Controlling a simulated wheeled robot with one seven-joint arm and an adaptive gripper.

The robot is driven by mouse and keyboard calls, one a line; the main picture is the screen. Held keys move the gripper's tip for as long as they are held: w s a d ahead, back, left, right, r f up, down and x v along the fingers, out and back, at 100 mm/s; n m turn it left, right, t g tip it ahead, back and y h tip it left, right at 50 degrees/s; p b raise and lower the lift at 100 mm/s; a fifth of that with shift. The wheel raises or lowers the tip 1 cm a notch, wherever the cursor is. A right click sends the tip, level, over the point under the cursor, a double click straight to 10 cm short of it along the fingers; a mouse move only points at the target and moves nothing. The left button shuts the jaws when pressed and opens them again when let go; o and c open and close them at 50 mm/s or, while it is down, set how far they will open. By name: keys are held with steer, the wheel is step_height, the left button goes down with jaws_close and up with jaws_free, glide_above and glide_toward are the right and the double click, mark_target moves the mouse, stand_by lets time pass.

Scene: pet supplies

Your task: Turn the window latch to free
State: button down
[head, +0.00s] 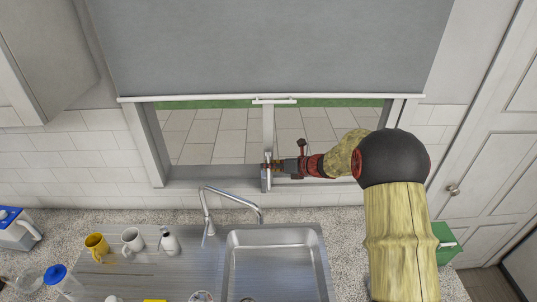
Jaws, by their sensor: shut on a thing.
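The window (267,130) stands behind the sink with a pale frame and a central upright bar. My gripper (270,167) is at the lower part of that bar, reaching in from the right with my arm bent across the sill. Its fingers are shut at the place where the window latch would be.
A grey blind (275,45) hangs over the upper window. Below are a steel sink (275,262) and a curved tap (207,205). A green box (445,243) is at the right.

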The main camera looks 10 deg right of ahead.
steer(key=g+p, duration=0.1)
steer(key=p, duration=0.2)
steer(key=r+m+g+p, duration=0.1)
steer(key=g+p, duration=0.1)
steer(key=p, duration=0.2)
steer(key=shift+s+r+m, duration=0.25)
steer(key=shift+s+m, duration=0.05)
steer(key=shift+s, duration=0.05)
steer(key=shift+s+a+r+m+g+p, duration=0.1)
steer(key=shift+s+r+m+g+p, duration=0.15)
steer(key=shift+m+g+p, duration=0.5)
steer(key=shift+r+g, duration=0.1)
steer(key=shift+g, duration=0.35)
steer(key=shift+r, duration=0.1)
steer(key=c, duration=2.2)
jaws_free()
steer(key=v, duration=1.2)
